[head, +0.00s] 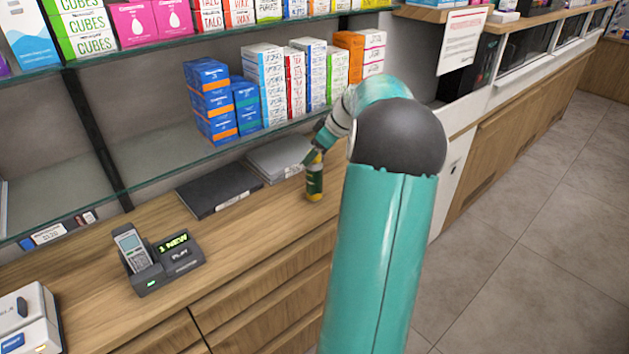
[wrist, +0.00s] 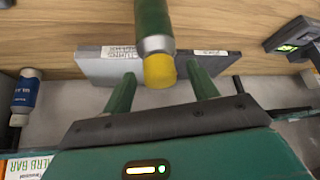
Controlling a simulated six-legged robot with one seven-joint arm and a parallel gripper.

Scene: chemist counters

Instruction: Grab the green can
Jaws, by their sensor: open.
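The green can (head: 315,184) stands upright on the wooden counter, near its front edge. It has a yellow top and a yellowish band at its base. In the wrist view the green can (wrist: 153,20) enters from the top edge, its yellow cap between my two green fingers. My gripper (wrist: 160,72) is open, with a gap visible on each side of the cap. In the head view my gripper (head: 315,150) is at the can's top, partly hidden by my arm. Contact with the can cannot be told.
A black folder (head: 218,190) and a grey stack (head: 279,158) lie behind the can. A card terminal (head: 158,258) stands on the counter to the left. A glass shelf (head: 160,154) with several medicine boxes (head: 264,85) hangs above.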

